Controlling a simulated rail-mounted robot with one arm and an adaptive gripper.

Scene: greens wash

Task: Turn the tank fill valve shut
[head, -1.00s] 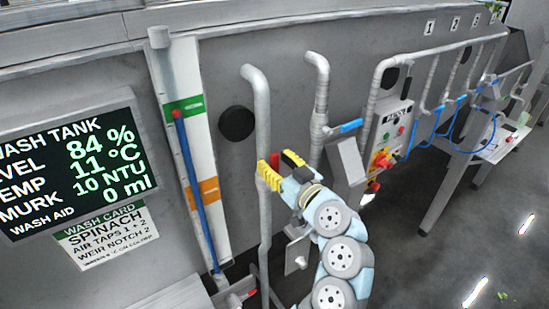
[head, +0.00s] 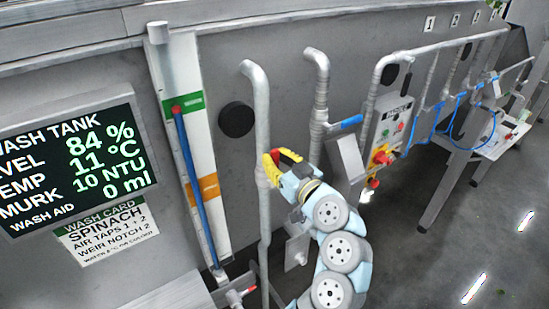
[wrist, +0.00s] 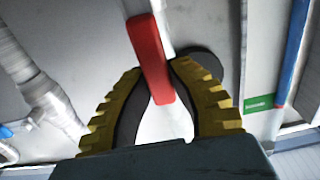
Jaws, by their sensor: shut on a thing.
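The fill valve's red lever handle (wrist: 149,58) runs up from between my fingers in the wrist view. In the head view only a bit of the red handle (head: 290,155) shows, at the vertical grey pipe (head: 262,120). My gripper (wrist: 157,78), with yellow ribbed fingers, is shut on the handle. In the head view my gripper (head: 275,164) is beside the pipe and hides most of the valve body. The wash tank display (head: 75,165) reads level 84 %, 11 °C, 10 NTU and 0 ml.
A second pipe (head: 321,90) with a blue-handled valve (head: 348,122) stands just right of my gripper. A control box (head: 388,135) with a red knob is farther right. A blue level tube (head: 193,180) is at left. A black round disc (head: 236,119) is on the tank wall.

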